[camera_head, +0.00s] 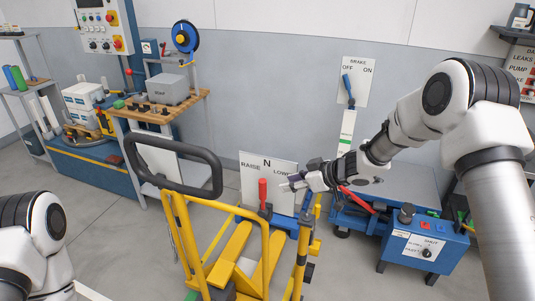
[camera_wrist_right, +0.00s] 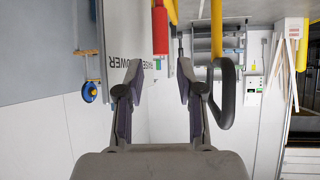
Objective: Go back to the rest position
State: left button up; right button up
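My right gripper (camera_head: 292,183) reaches in from the right, near the red-handled lever (camera_head: 263,192) in front of the RAISE/N/LOWER sign (camera_head: 281,173). In the right wrist view my right gripper (camera_wrist_right: 158,70) has its two fingers well apart with nothing held between them. The red handle (camera_wrist_right: 160,30) shows there beyond the fingertips, apart from them. My left arm shows at the lower left of the head view, but its gripper is outside the picture.
A yellow pallet truck (camera_head: 235,250) with a black loop handle (camera_head: 170,178) stands in front. A blue dock control unit (camera_head: 425,245) and a brake lever (camera_head: 348,88) are to the right. A wooden-topped bench (camera_head: 190,107) is at left. Grey floor (camera_head: 120,235) is clear at lower left.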

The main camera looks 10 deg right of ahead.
jog(key=s+a+f+m+g+h, duration=0.1)
jog(key=s+a+f+m+g, duration=0.2)
jog(key=s+f, duration=0.85)
jog(key=s+a+f+m+g+h, duration=0.1)
jog(key=s+a+f+m+g, duration=0.15)
jog(key=s+f, duration=0.9)
jog(key=s+d+f+m+g+h, duration=0.1)
jog(key=s+d+m+h, duration=0.1)
jog(key=s, duration=0.7)
jog(key=s+d+f+m+g+h, duration=0.1)
jog(key=s+d+h, duration=0.3)
jog(key=s, duration=0.6)
jog(key=shift+d+f+m, duration=0.3)
jog(key=shift+d+m, duration=0.15)
jog(key=shift+d, duration=0.6)
